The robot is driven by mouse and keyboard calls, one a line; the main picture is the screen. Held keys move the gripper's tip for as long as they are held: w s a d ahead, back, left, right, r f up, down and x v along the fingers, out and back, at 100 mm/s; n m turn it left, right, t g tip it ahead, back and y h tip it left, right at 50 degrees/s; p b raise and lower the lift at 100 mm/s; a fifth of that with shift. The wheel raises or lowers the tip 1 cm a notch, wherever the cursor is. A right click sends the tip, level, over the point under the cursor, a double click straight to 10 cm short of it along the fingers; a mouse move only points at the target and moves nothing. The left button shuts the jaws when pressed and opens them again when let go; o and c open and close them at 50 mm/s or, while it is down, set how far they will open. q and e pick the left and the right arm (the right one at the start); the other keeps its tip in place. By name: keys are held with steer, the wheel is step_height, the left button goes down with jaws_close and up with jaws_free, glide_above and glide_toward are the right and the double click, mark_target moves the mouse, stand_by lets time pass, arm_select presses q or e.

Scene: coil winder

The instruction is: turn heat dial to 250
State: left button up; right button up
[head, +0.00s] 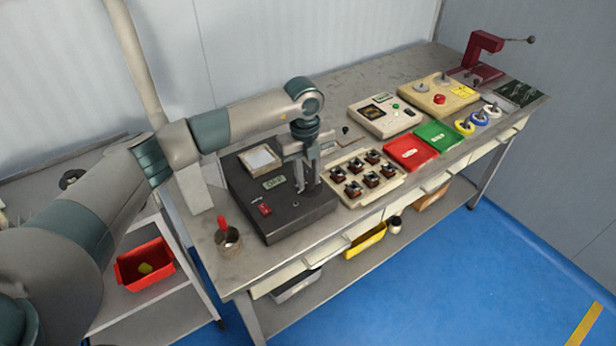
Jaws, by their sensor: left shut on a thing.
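A dark heating unit (290,228) stands on the left part of the workbench, with a pale square plate (260,159), a small green label or display (273,183) and a red switch (264,209) on its top. My left gripper (307,190) reaches down to the right side of the unit's top, pointing straight down. Its fingers are shut on the heat dial, which they mostly hide, so I cannot read its setting. My right gripper is not in view.
A tray of small coils (338,187) stands just right of the unit. Farther right are a red bin (408,153), a green bin (440,136), a tester (383,117) and a red hand winder (482,55). A cup with a red-handled tool (228,238) stands at the bench's left front.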

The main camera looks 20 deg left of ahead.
arm_select(q)
steer(key=shift+w+r, duration=0.1)
steer(key=shift+r, duration=0.05)
steer(key=o, duration=1)
steer(key=shift+o, duration=0.2)
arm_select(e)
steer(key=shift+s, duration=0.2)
arm_select(q)
steer(key=shift+r, duration=0.1)
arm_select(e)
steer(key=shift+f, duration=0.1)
arm_select(q)
steer(key=shift+r, duration=0.2)
step_height(320, 180, up, 17)
steer(key=b, duration=0.4)
steer(key=shift+s+a+f, duration=0.15)
steer(key=shift+s+a, duration=0.15)
steer(key=shift+s, duration=0.05)
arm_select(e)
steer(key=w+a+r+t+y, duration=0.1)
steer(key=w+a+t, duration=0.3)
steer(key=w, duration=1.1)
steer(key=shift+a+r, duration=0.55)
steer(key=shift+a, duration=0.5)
arm_select(q)
steer(key=shift+f, duration=0.1)
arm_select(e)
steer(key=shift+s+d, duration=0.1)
